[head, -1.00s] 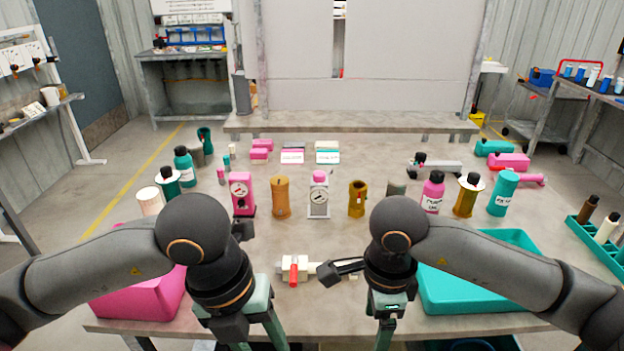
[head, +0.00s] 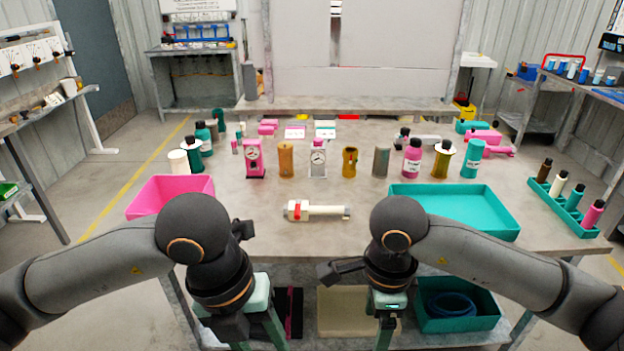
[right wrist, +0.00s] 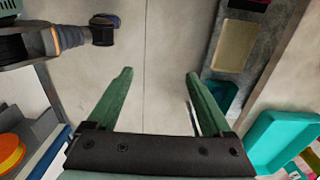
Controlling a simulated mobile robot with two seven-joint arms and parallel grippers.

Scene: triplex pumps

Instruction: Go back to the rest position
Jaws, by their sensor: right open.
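My left gripper (head: 262,335) hangs low in the head view, in front of the table's near edge. Its fingertips run out of the picture below. My right gripper (head: 383,330) hangs likewise to the right of it, its tips also cut off. In the right wrist view my right gripper (right wrist: 157,75) is open, with green fingers wide apart and only floor between them. Neither gripper touches the workbench (head: 260,220) or anything on it.
A white valve piece with a red handle (head: 316,211) lies near the bench's front middle. A pink bin (head: 150,199) stands left, a teal tray (head: 455,208) right. Bottles and gauges stand in a row behind. A lower shelf holds a teal bin (head: 458,322) and a beige tray (head: 345,325).

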